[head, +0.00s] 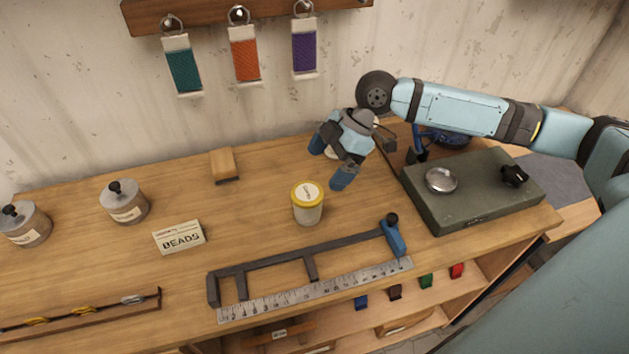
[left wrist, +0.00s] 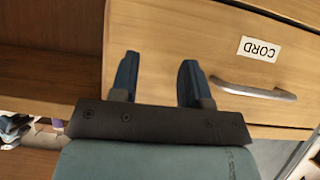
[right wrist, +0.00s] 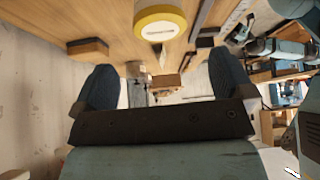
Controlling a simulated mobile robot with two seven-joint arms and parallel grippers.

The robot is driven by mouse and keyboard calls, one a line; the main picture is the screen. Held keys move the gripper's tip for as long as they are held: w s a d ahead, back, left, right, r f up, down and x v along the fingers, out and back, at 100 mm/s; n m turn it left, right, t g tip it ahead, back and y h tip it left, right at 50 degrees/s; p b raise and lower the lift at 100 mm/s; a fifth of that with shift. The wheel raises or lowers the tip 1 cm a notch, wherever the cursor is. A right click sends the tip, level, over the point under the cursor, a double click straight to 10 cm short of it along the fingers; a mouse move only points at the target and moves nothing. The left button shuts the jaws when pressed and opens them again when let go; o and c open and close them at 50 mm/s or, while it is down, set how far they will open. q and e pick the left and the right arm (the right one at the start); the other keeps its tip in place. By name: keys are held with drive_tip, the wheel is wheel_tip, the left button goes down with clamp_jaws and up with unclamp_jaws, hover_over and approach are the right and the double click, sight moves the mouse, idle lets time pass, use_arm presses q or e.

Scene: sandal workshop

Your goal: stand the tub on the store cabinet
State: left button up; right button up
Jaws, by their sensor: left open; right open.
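The tub, pale with a yellow lid and a label (head: 308,206), stands upright on the wooden bench. In the right wrist view the tub (right wrist: 160,24) is at the top, beyond the fingertips. My right gripper (head: 329,162) is open, just behind and right of the tub, with nothing visible between its fingers. My left gripper (left wrist: 158,78) is open and empty in front of a wooden drawer (left wrist: 200,45) labelled CORD; it is outside the head view. I cannot tell which piece of furniture is the store cabinet.
A black frame with a ruler (head: 315,289) lies in front of the tub. A grey slab (head: 470,208) with a metal dish is at right. A BEADS card (head: 180,237), a wooden block (head: 224,164) and lidded canisters (head: 124,204) stand left.

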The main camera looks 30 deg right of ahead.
drive_tip(key=v, duration=0.3)
drive_tip(key=shift+d+r, duration=0.1)
drive_tip(key=shift+r, duration=0.1)
idle(0.3)
